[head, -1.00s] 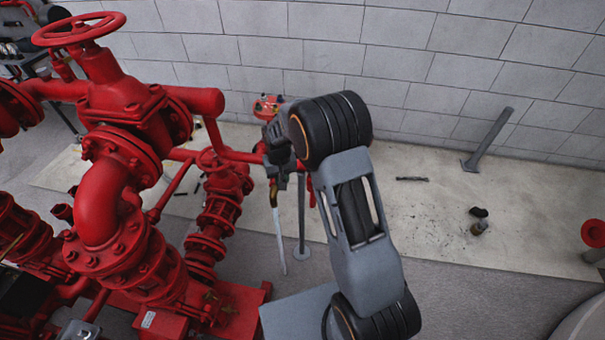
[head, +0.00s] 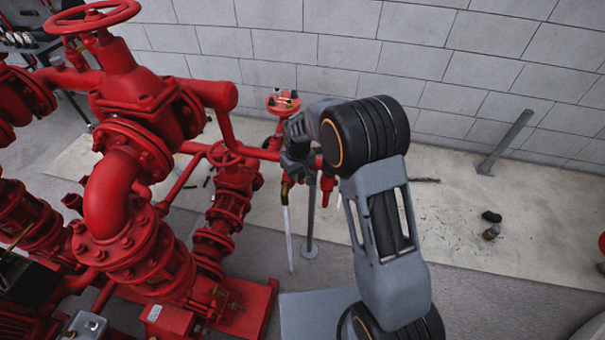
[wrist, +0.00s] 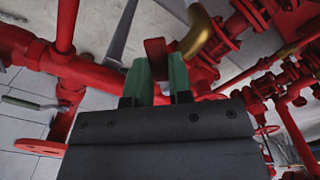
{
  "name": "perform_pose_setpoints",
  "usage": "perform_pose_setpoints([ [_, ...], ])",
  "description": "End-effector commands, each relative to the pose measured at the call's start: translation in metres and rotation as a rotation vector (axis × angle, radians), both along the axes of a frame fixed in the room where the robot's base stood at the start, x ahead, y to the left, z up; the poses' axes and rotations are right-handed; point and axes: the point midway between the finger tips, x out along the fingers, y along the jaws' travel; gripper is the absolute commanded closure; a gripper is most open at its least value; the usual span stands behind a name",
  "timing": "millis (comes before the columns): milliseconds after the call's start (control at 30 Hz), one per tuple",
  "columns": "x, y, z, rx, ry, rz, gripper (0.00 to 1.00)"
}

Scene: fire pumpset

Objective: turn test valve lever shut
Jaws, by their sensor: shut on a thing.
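My gripper (head: 294,165) is at the end of the red test pipe, beside the brass outlet (head: 286,188). In the wrist view, the green fingertips (wrist: 159,78) are closed around a narrow red lever (wrist: 155,50). The lever's tip shows just beyond the fingers. The curved brass outlet (wrist: 198,32) is right of the lever and close to the right finger. In the head view my gripper and arm hide the lever. A pale straight streak (head: 289,240) runs down from the brass outlet; I cannot tell whether it is water or a rod.
Red pump piping and flanged valves (head: 130,230) fill the left side. A red handwheel valve (head: 232,175) stands just left of my gripper. A grey post (head: 310,225) is close behind it. The block wall (head: 450,60) is at the back. Floor at right is mostly clear.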

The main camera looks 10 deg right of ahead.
Motion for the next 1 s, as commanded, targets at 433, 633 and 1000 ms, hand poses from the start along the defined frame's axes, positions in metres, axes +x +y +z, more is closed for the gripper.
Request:
perform_pose_setpoints([
  [433, -0.003, -0.003, -0.002, -0.003, 0.013, -0.005, 0.54],
  [633, -0.002, -0.003, 0.001, -0.002, 0.01, -0.006, 0.54],
  [1000, -0.003, -0.004, 0.063, -0.001, 0.006, -0.008, 0.54],
])
